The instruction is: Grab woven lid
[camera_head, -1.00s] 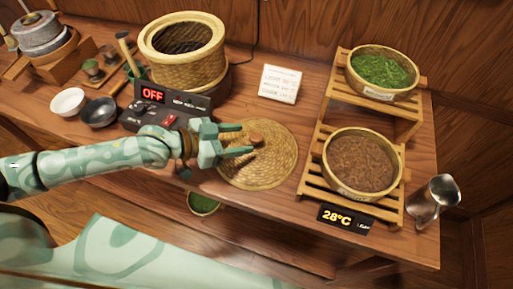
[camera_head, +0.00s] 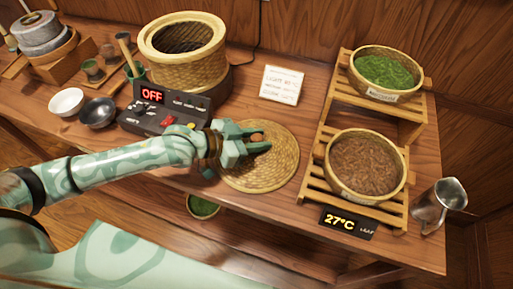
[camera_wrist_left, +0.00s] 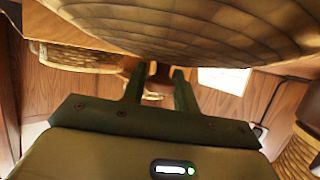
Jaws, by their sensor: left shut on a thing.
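My right gripper is not in view.
A woven steamer basket (camera_head: 184,60) stands behind a control box (camera_head: 165,112) reading OFF. A wooden rack (camera_head: 315,175) with two baskets of leaves is to the right, beside a metal pitcher (camera_head: 438,205). A white card (camera_head: 281,84) lies behind the lid.

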